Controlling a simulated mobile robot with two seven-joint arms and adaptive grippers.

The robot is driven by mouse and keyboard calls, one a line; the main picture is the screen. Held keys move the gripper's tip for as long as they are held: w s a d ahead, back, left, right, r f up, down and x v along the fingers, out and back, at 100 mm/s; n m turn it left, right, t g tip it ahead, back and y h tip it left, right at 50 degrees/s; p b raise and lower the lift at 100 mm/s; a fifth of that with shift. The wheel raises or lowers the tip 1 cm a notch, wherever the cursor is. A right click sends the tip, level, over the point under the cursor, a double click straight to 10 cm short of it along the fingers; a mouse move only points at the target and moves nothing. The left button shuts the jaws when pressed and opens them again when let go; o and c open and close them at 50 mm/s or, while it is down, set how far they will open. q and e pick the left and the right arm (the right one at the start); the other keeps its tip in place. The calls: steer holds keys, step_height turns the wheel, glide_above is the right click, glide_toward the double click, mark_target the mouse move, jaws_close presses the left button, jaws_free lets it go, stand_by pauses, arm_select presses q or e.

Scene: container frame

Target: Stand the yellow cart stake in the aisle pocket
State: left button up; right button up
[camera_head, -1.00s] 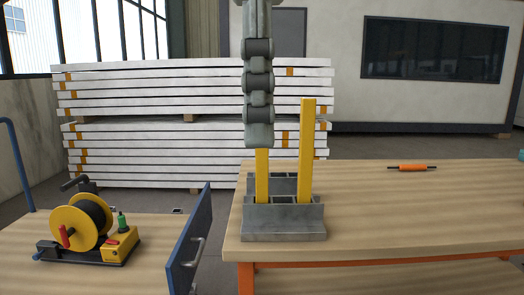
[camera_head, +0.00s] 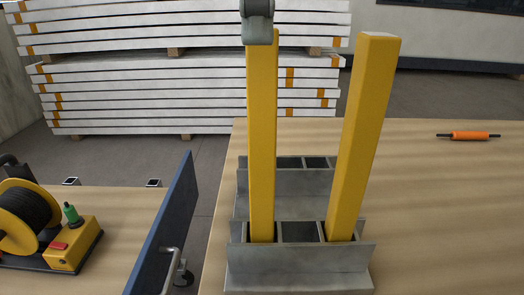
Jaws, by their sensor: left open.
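Two yellow stakes stand in the front row of a grey metal pocket block on the wooden table. The left stake (camera_head: 262,140) is upright with its foot in the left front pocket. The right stake (camera_head: 363,135) stands in the right front pocket; its slant in the picture may be perspective. The front pocket between them (camera_head: 299,232) is empty. The block's front wall (camera_head: 300,268) is bare. My left gripper (camera_head: 257,36) is open at the top of the left stake and hides part of its top end; I cannot tell whether they touch. My right gripper is out of view.
A back row of pockets (camera_head: 287,163) sits behind the front one. An orange-handled tool (camera_head: 469,135) lies at the right on the otherwise clear table (camera_head: 450,220). At left are a blue panel (camera_head: 168,225) with a handle and a yellow cable reel (camera_head: 22,215). White stacked boards (camera_head: 190,95) stand behind.

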arm_select(q)
steer(key=shift+s+f, duration=0.2)
steer(key=shift+f, duration=0.1)
glide_above(262, 154)
step_height(262, 154, down, 6)
steer(key=shift+f+b, duration=0.15)
steer(key=shift+b, duration=0.15)
steer(key=shift+f, duration=0.45)
jaws_close()
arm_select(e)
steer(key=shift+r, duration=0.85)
